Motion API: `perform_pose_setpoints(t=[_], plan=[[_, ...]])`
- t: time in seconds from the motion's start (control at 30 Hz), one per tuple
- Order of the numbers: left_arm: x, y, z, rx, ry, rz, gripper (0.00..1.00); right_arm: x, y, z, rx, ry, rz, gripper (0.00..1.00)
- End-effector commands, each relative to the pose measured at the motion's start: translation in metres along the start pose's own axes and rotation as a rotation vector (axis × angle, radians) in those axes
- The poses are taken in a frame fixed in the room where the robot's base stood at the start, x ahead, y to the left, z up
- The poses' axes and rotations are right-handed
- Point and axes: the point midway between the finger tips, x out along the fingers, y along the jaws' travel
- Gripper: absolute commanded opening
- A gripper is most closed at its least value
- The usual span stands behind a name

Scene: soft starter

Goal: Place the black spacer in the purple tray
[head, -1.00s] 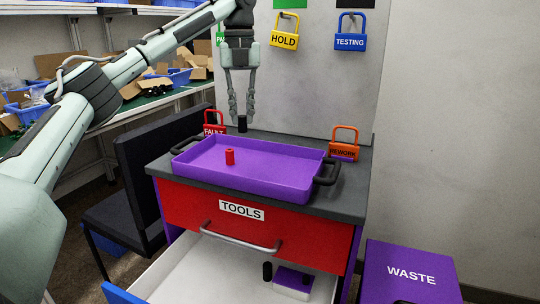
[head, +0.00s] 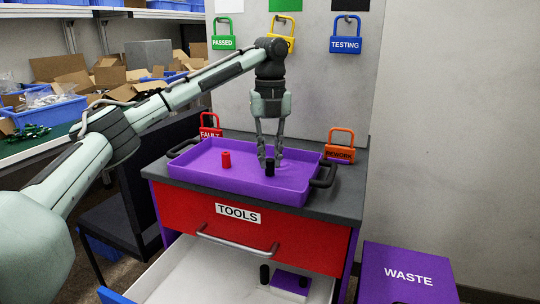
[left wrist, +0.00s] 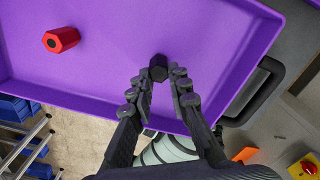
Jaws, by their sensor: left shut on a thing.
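The purple tray (head: 215,176) sits on the grey top of the tool cabinet, and its floor also fills much of the left wrist view (left wrist: 110,85). My left gripper (head: 270,163) reaches down over the right part of the tray. Its fingers (left wrist: 155,90) are shut on the black spacer (head: 270,170), which shows at the fingertips in the left wrist view (left wrist: 158,68). The spacer is upright, inside the tray's outline. I cannot tell whether its base touches the tray floor. My right gripper is not in view.
A red spacer (head: 225,160) stands in the tray's left part. A red padlock (head: 210,127) and an orange padlock (head: 340,146) are behind the tray. Below, an open drawer (head: 215,270) holds small black and purple items. A purple WASTE box (head: 408,275) is at right.

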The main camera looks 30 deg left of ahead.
Motion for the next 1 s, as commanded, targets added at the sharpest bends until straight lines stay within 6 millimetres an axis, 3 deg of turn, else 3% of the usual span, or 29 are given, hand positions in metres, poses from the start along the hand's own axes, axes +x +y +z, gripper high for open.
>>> perform_pose_setpoints(t=[0.17, 0.2, 0.37, 0.77, 0.87, 1.0], plan=[[0.002, 0.0, 0.0, 0.001, 0.001, 0.001, 0.0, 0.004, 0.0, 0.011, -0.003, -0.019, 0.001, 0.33], [0.003, 0.0, 0.0, 0.001, 0.0, 0.001, 0.18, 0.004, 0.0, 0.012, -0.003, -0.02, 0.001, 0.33], [0.002, 0.0, 0.0, 0.001, 0.0, 0.001, 0.38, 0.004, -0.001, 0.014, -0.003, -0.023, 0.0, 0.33], [-0.006, -0.001, 0.0, 0.001, -0.001, -0.002, 0.38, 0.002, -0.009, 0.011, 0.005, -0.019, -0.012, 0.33], [-0.021, -0.001, 0.0, 0.002, -0.002, -0.003, 0.38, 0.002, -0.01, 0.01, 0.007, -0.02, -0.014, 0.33], [-0.054, -0.001, 0.001, 0.001, -0.005, -0.003, 0.38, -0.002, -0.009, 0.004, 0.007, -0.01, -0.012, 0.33]])
